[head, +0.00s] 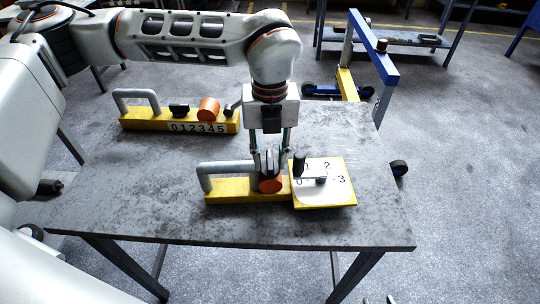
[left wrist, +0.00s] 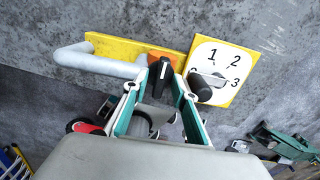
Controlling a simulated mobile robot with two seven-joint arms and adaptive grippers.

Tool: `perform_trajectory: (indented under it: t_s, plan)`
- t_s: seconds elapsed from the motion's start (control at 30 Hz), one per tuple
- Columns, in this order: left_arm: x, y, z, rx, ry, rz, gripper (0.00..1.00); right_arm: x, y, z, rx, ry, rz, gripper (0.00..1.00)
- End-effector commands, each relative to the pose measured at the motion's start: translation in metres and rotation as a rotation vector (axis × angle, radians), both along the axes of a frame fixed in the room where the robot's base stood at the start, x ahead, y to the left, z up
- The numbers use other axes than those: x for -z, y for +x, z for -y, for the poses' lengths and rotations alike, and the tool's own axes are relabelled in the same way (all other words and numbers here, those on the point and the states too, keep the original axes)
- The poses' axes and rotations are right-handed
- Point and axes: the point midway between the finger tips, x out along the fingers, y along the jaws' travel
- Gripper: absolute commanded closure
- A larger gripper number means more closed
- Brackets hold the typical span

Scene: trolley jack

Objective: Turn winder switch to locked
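The winder (head: 246,190) on the near part of the table has a yellow base, a grey handle, an orange round part (head: 270,184) and a white number dial (head: 324,184) with a black-knobbed crank. Its black switch (left wrist: 161,76) sits on the orange part in the left wrist view, pointing toward my gripper. My left gripper (head: 269,172) points down over the switch. In the left wrist view its two fingers stand either side of the switch, with slight gaps, so it looks open around it. Small pale tips at the bottom edge of the head view may be my right gripper (head: 378,300).
A second yellow unit (head: 150,120) with a grey handle, orange knob and number strip stands at the table's back left. A blue and yellow frame (head: 375,60) stands behind the table (head: 370,225). The table's right and front areas are bare.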

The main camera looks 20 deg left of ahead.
Motion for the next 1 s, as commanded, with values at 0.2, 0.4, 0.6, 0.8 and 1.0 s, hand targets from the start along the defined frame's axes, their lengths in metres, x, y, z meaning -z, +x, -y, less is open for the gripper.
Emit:
perform_trajectory:
  t_s: [0.2, 0.4, 0.6, 0.8, 1.0]
  plan:
    - [0.000, 0.000, 0.000, 0.001, 0.000, 0.001, 0.72, -0.002, 0.001, 0.000, 0.000, 0.001, 0.004, 0.64]
    - [-0.007, 0.001, 0.000, 0.001, -0.001, 0.004, 0.72, 0.000, 0.000, 0.001, -0.002, -0.002, 0.001, 0.64]
    - [-0.039, 0.002, 0.001, 0.001, -0.001, 0.007, 0.72, 0.000, -0.001, 0.000, 0.000, -0.001, -0.001, 0.64]
    - [-0.081, 0.002, 0.000, 0.000, -0.001, 0.007, 0.72, 0.000, -0.001, 0.000, -0.001, -0.001, -0.001, 0.64]
    - [-0.109, 0.001, 0.000, 0.000, 0.000, 0.002, 0.72, 0.000, -0.001, 0.000, -0.001, -0.001, -0.001, 0.64]
